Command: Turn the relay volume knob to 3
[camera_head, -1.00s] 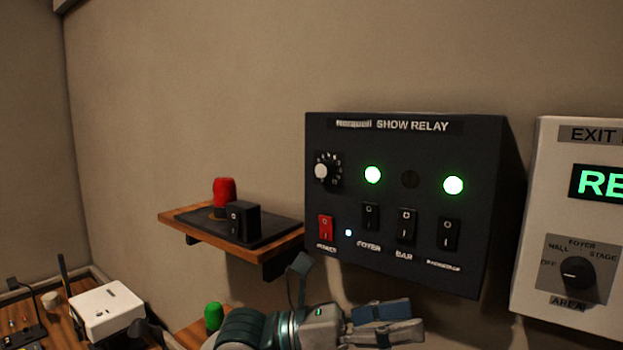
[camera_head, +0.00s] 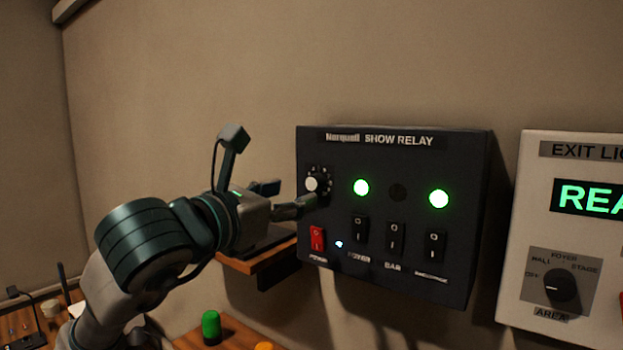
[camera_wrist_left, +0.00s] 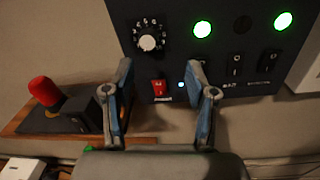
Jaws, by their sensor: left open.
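The relay volume knob (camera_head: 312,184) is a small white-faced knob at the upper left of the dark SHOW RELAY box (camera_head: 380,270). In the left wrist view the knob (camera_wrist_left: 148,42) shows clear, with a numbered dial around it; its exact setting is too small to read surely. My left gripper (camera_head: 298,197) is close to the box's left side, just left of and slightly below the knob. In the left wrist view its two fingers (camera_wrist_left: 160,76) are apart and empty, with the knob beyond their tips. My right gripper is not in view.
A red power switch (camera_head: 317,238) and several black rocker switches sit below the knob. Two green lamps (camera_head: 361,187) are lit. A wooden shelf (camera_head: 262,264) is below my left gripper; a red-topped object (camera_wrist_left: 44,91) stands on it. A pale EXIT panel (camera_head: 515,235) is at right.

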